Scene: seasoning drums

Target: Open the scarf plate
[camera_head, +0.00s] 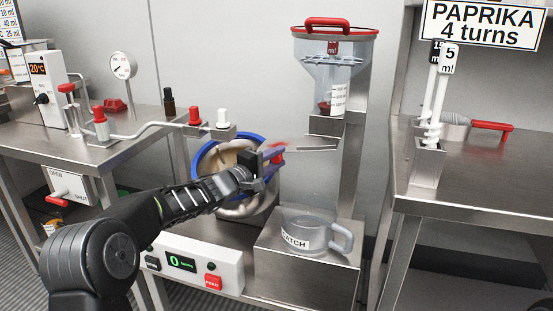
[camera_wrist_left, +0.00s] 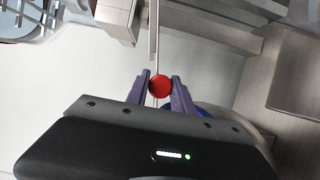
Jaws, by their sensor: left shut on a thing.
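My left gripper (camera_head: 274,154) reaches in from the left, in front of the blue-rimmed drum (camera_head: 212,160). It is shut on a red knob at the plate's left end. In the left wrist view the round red knob (camera_wrist_left: 159,86) sits between the two purple-grey fingers (camera_wrist_left: 160,92), with a thin metal strip (camera_wrist_left: 154,40) running up from it. The fingers partly hide the knob in the head view. My right gripper is not in view.
A clear catch jug (camera_head: 307,236) stands on the metal stand below the plate. A control box (camera_head: 195,264) with a red button and a display reading 0 is in front. Side tables (camera_head: 480,180) stand left and right. A paprika sign (camera_head: 485,25) hangs upper right.

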